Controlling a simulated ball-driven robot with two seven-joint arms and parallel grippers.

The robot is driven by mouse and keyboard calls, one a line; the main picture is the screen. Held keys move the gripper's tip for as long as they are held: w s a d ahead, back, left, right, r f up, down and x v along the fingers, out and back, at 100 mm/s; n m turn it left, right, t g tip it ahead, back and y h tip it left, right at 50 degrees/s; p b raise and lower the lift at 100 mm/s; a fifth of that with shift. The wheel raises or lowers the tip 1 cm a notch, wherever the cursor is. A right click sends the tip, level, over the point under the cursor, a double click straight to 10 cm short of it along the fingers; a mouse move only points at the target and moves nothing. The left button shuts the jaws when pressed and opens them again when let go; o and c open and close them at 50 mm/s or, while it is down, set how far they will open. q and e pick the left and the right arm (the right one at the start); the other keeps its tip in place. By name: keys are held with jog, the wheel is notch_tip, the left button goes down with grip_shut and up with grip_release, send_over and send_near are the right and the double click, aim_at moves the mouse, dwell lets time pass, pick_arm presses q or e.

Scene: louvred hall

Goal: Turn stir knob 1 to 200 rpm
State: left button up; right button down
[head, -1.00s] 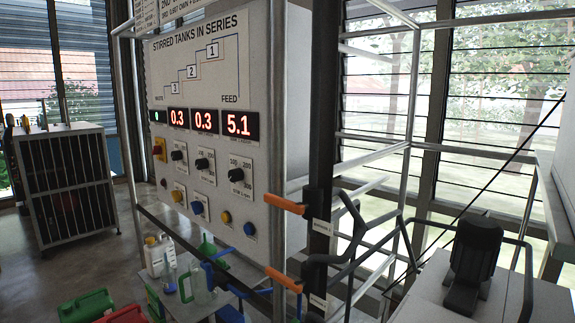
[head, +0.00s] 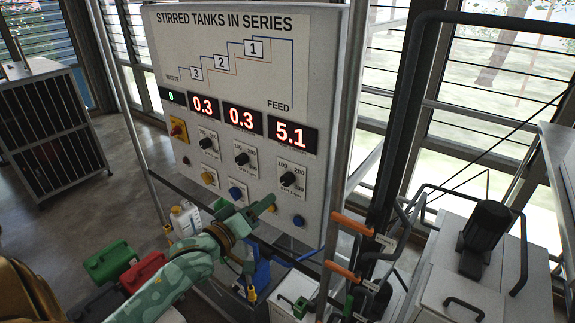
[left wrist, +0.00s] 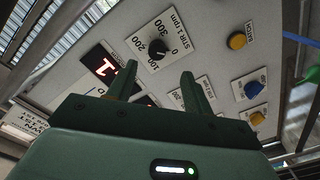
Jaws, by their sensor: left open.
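Stir knob 1 (head: 287,179) is a black dial on a white scale plate on the tank panel, below the 5.1 display. In the left wrist view, stir knob 1 (left wrist: 156,52) has a scale marked 0, 100, 200 and 300; its pointer is too small to read surely. My left gripper (head: 268,202) is green, below and slightly left of this knob in the head view. Its two fingers (left wrist: 161,82) are apart and empty, and the knob shows beyond their tips, not between them. My right gripper is not in view.
Two similar knobs (head: 242,158) (head: 206,142) sit to the left on the panel (head: 325,60). Yellow and blue buttons (head: 298,220) line up below. Orange handles (head: 350,223) and pipe frames stand at right. Bottles and green and red cans (head: 110,262) stand lower left.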

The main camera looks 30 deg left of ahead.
aim_at(284, 182)
pick_arm(q)
jog(key=shift+w+d+r, duration=0.1)
jog(key=shift+w, duration=1.55)
jog(key=shift+w+d+r, duration=0.1)
jog(key=shift+w+d, duration=0.05)
jog(key=shift+w, duration=1.5)
jog(key=shift+w+d+r, duration=0.1)
jog(key=shift+w, duration=1.55)
grip_shut()
